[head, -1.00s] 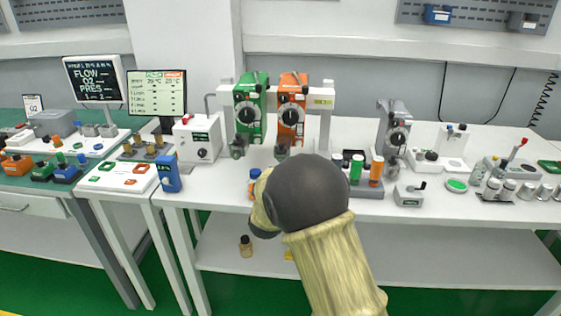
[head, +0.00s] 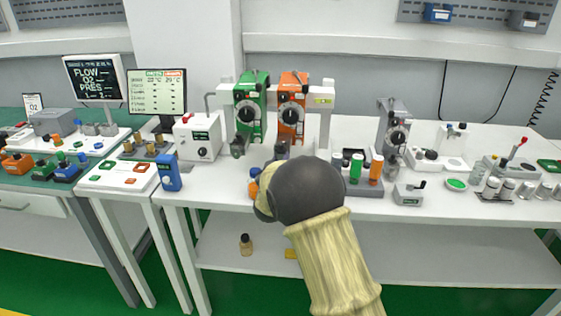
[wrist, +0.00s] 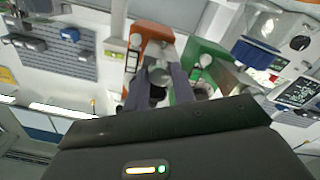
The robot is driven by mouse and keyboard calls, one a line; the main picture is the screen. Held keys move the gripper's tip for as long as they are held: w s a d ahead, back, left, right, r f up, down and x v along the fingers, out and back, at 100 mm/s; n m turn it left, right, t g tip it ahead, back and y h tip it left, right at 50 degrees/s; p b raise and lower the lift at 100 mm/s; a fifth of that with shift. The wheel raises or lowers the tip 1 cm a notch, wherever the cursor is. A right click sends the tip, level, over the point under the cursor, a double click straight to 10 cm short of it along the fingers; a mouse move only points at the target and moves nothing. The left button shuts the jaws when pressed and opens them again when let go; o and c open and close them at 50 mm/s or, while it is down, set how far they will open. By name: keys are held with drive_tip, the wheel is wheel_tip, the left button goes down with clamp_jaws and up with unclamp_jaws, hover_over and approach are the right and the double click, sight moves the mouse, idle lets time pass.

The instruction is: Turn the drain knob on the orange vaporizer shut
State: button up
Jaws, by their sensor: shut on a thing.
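The orange vaporizer (head: 291,108) hangs on the rail at the back of the white bench, just right of the green vaporizer (head: 249,108). In the wrist view the orange vaporizer (wrist: 149,36) appears upside down beyond my fingers. My gripper (wrist: 158,92) has its two dark fingers on either side of a small grey and black drain knob (wrist: 158,76) at the vaporizer's lower end, and is shut on it. In the head view my arm hides most of the gripper. The knob's turn position cannot be read.
The green vaporizer (wrist: 206,65) is close beside my fingers in the wrist view. A rack of coloured bottles (head: 356,168) stands to the right of my arm.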

drive_tip(key=shift+f+m+b, duration=0.1)
drive_tip(key=shift+m+b, duration=0.3)
drive_tip(key=shift+b, duration=0.1)
drive_tip(key=m+b, duration=0.3)
drive_tip(key=shift+f, duration=0.15)
drive_tip(key=m+b, duration=0.2)
drive_tip(key=shift+m+b, duration=0.3)
drive_tip(key=shift+m, duration=0.1)
drive_tip(key=shift+m+y+b, duration=0.3)
drive_tip(key=shift+m+b, duration=0.65)
drive_tip(key=shift+m, duration=0.15)
drive_tip(key=shift+r, duration=0.2)
drive_tip(key=o, duration=0.7)
